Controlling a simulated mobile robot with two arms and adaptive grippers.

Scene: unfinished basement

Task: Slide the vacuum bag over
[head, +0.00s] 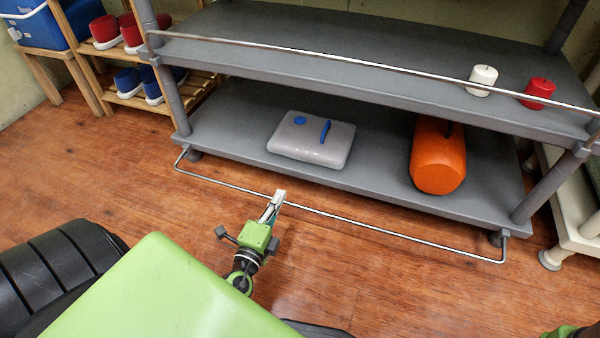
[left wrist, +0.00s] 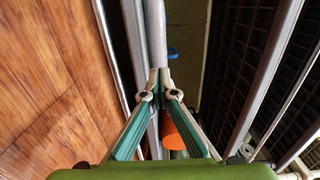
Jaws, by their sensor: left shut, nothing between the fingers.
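The vacuum bag (head: 312,138) is a light grey, rounded flat pack with blue marks on top. It lies on the lower grey shelf (head: 230,130), left of the middle, a little back from the front edge. My left gripper (head: 279,195) is shut and empty, in front of the shelf at the low metal rail, pointing toward the bag and apart from it in the head view. In the left wrist view the closed fingertips (left wrist: 160,72) meet below a light grey shape with a blue bit beside it, which appears to be the bag. My right gripper is not in view.
An orange container (head: 437,155) lies right of the bag on the same shelf, with bare shelf between. A metal rail (head: 400,235) runs along the shelf's front. The upper shelf holds a white candle (head: 482,80) and a red candle (head: 537,93). Shoes (head: 128,82) stand on a wooden rack.

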